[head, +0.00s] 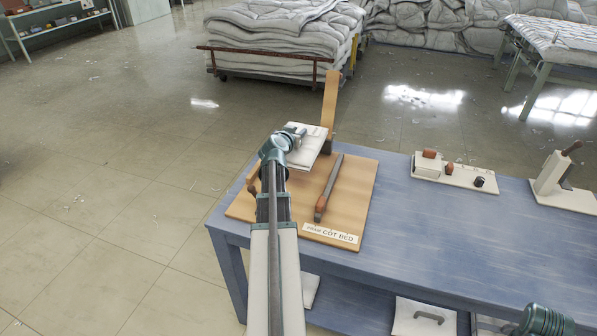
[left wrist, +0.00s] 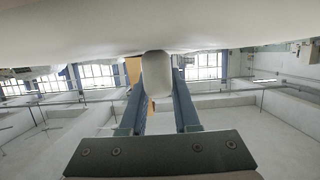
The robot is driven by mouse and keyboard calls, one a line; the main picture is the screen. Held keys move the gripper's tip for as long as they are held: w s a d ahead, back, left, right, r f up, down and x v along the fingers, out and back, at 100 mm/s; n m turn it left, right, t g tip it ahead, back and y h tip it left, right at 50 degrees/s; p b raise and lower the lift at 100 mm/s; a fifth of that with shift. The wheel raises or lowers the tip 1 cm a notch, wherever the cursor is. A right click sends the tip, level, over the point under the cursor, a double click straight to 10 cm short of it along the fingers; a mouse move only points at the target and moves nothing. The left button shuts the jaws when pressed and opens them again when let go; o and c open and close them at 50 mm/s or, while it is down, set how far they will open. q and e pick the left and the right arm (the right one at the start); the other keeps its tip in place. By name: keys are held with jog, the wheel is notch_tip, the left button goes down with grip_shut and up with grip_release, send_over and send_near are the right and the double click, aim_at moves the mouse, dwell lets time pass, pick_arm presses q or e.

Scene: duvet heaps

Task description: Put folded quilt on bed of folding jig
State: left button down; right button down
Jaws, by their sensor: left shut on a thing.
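The folded quilt (head: 308,154) is a small white flat block over the far part of the folding jig (head: 262,188), a wooden board on the blue table. My left gripper (head: 295,132) is at the quilt's upper side, shut on it. In the left wrist view the quilt's pale underside (left wrist: 70,35) spans the top, and a rounded white part (left wrist: 157,75) sits between the two blue fingers. I cannot tell whether the quilt touches the jig.
The blue table (head: 440,235) is clear right of the jig. Farther right stand a white tray with small brown and dark pieces (head: 455,172) and a white block holder (head: 562,185). A cart of stacked quilts (head: 275,45) stands behind on the floor.

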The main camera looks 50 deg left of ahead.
pick_arm(q)
jog(key=shift+f+b, duration=3.15)
jog(key=shift+b, duration=0.05)
notch_tip(320, 180, down, 4)
jog(key=b, duration=0.3)
jog(key=shift+r+b, duration=0.15)
jog(key=shift+b, duration=0.15)
jog(key=c, duration=0.6)
grip_release()
jog(key=shift+c, duration=0.2)
jog(key=shift+r, duration=0.15)
jog(key=p+v, duration=0.3)
jog(key=v, duration=0.9)
